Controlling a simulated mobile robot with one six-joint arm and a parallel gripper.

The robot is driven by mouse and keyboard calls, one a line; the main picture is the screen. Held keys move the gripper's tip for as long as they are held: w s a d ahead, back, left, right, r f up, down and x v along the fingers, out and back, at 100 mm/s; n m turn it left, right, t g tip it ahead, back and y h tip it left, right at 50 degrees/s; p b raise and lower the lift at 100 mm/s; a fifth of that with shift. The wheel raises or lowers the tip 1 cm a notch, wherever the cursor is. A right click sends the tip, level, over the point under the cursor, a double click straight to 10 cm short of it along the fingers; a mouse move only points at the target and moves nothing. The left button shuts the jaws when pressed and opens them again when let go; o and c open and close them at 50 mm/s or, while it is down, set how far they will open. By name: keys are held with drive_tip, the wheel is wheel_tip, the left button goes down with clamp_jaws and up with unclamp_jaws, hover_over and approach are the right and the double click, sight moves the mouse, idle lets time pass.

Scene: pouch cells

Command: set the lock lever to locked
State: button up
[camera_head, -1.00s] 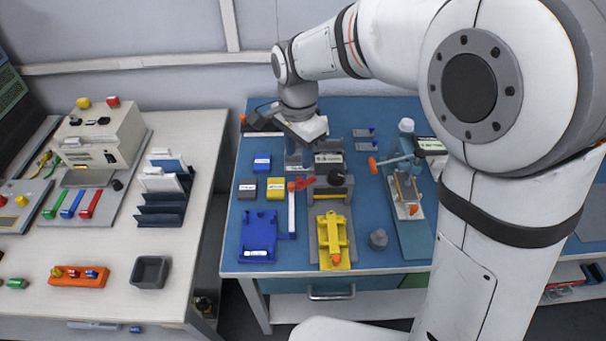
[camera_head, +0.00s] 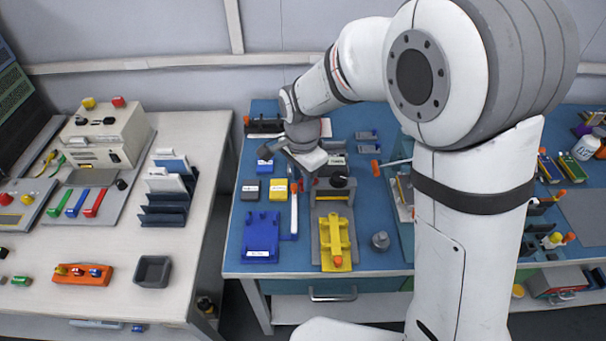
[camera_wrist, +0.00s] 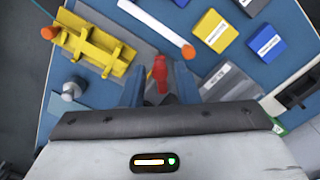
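The red lever (camera_wrist: 160,72), which I take for the lock lever, shows in the wrist view between the two blue fingers of my gripper (camera_wrist: 160,90). The fingers stand apart, with a gap on each side of the lever. Its base is hidden by the gripper. In the head view my gripper (camera_head: 302,172) is low over the blue table, just left of the grey block with a black knob (camera_head: 333,193), and largely covers the lever. I cannot tell the lever's setting.
A white bar (camera_head: 294,212) with an orange end lies close by; that end is near the fingers in the wrist view. A yellow fixture (camera_head: 336,236), a blue tray (camera_head: 262,232), a yellow box (camera_head: 278,188) and a grey cylinder (camera_head: 380,240) stand around.

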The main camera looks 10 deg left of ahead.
clamp_jaws()
drive_tip(key=shift+s+d+n+b, duration=0.2)
drive_tip(key=shift+d+n, duration=0.15)
drive_tip(key=shift+n, duration=0.7)
drive_tip(key=shift+s+d+n+b, duration=0.1)
drive_tip(key=shift+d+n+b, duration=0.2)
drive_tip(key=shift+n, duration=0.7)
drive_tip(key=shift+s+d+n+b, duration=0.15)
drive_tip(key=shift+d+n, duration=0.25)
drive_tip(key=shift+n, duration=0.65)
drive_tip(key=shift+o, duration=1.3)
unclamp_jaws()
